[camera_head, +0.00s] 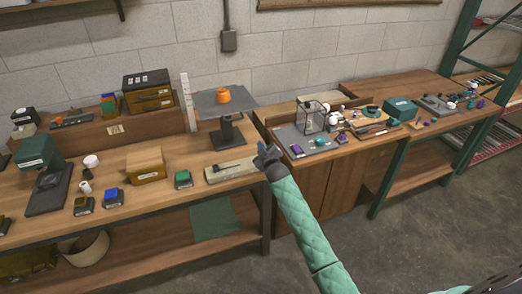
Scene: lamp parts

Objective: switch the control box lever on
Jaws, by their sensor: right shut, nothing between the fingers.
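A low beige box (231,175) sits at the front right corner of the left bench. A thin dark bar (230,166), perhaps the lever, lies along its top; its exact position is too small to tell. My right gripper (266,152) is at the right end of this box, with its arm in a green quilted sleeve reaching up from below. The gripper is shut and empty. Whether it touches the box or bar I cannot tell. My left gripper is out of view.
A grey stand (224,103) with an orange part (223,95) stands behind the box. A green block (183,179) and a yellow-brown box (146,165) lie left. A grey tray (290,139) with a clear case (311,116) is on the right bench.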

